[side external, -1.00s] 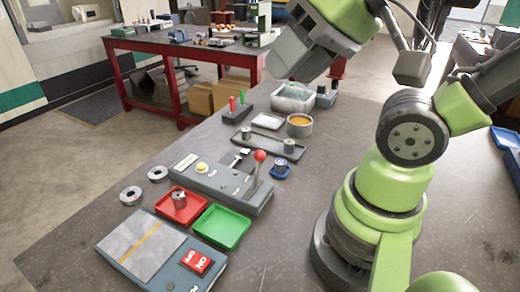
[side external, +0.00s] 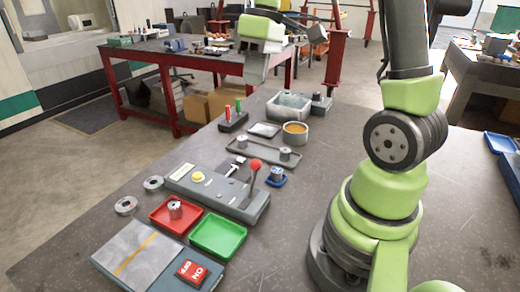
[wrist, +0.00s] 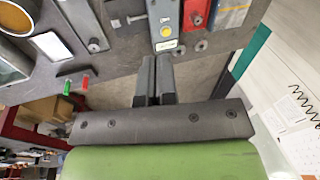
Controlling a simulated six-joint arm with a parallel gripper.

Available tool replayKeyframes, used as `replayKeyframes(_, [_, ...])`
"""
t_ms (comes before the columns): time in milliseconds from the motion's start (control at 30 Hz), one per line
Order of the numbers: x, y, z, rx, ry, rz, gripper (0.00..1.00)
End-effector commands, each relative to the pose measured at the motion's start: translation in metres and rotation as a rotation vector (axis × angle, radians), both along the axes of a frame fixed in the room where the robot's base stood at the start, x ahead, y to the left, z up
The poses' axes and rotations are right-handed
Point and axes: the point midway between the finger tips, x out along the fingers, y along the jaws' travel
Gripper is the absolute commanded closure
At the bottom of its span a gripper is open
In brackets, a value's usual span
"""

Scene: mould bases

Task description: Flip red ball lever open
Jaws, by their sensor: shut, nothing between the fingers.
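The red ball lever (side external: 255,164) stands at the right end of a grey control box (side external: 240,203). Its rod is close to upright, with the ball on top. The control box also shows at the top of the wrist view (wrist: 165,12), with its yellow button; the red ball cannot be made out there. My gripper (wrist: 156,60) has its two fingers together and empty. In the side view, the gripper end of my arm is raised at the top, well beyond the lever and apart from it.
A red tray (side external: 158,220) holding a metal part and an empty green tray (side external: 218,252) lie in front of the control box. A switch box (side external: 205,281) with a red switch is nearer.

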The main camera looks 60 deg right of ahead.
Motion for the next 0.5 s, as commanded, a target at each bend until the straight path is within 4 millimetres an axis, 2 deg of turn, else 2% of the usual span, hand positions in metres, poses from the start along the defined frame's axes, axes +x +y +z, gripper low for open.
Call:
replayKeyframes(33, [0.004,-0.014,-0.013,0.027,0.03,0.022,1.0])
replayKeyframes(200, [0.009,-0.05,-0.048,0.118,0.077,0.123,1.0])
replayKeyframes(333, [0.008,-0.069,-0.069,0.177,0.088,0.177,1.0])
replayKeyframes(500, [0.006,-0.081,-0.084,0.219,0.087,0.214,1.0])
